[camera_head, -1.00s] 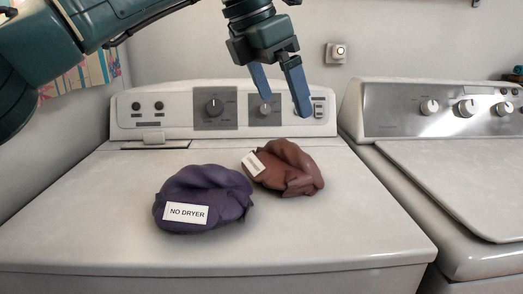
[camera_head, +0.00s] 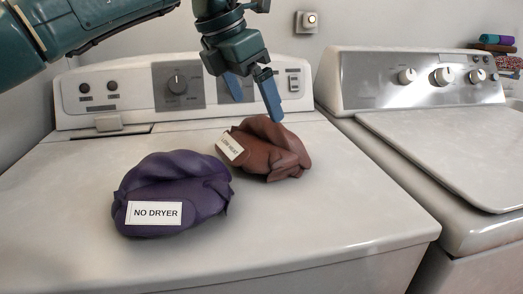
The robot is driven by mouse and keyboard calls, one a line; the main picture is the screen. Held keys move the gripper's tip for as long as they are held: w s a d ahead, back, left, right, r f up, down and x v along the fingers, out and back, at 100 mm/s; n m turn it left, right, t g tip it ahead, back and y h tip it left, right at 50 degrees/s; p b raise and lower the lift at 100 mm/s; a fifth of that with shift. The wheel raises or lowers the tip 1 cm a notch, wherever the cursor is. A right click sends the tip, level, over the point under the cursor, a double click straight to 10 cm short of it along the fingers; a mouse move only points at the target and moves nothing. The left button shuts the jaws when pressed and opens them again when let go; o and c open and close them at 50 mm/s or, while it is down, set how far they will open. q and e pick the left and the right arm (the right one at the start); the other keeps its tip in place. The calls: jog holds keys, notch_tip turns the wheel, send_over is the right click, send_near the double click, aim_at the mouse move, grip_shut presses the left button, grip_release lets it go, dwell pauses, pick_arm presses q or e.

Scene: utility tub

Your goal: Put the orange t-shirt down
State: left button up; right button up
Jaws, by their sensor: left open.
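No clearly orange shirt shows in the head view. The fingertips look apart from the cloth, though the exact gap is hard to judge. My right gripper is not in view.
The left white machine (camera_head: 330,228) has a raised control panel (camera_head: 140,92) at its back. A second machine (camera_head: 450,150) stands to the right. Folded cloths (camera_head: 497,43) are at the far right. The left machine's front right top is clear.

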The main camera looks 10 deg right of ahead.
aim_at(264, 117)
pick_arm(q)
jog(key=b+x, duration=0.1)
jog(key=x, duration=0.3)
jog(key=shift+s+d+r, duration=0.1)
jog(key=shift+s+d, duration=0.05)
jog(key=shift+d, duration=0.05)
jog(key=shift+d+f, duration=0.2)
jog(key=shift+f, duration=0.35)
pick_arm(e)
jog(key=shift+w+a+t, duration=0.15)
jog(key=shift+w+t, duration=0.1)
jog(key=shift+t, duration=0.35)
pick_arm(q)
jog(key=shift+c, duration=0.2)
jog(key=c, duration=1.3)
jog(key=shift+o, duration=0.2)
jog(key=shift+r, duration=0.1)
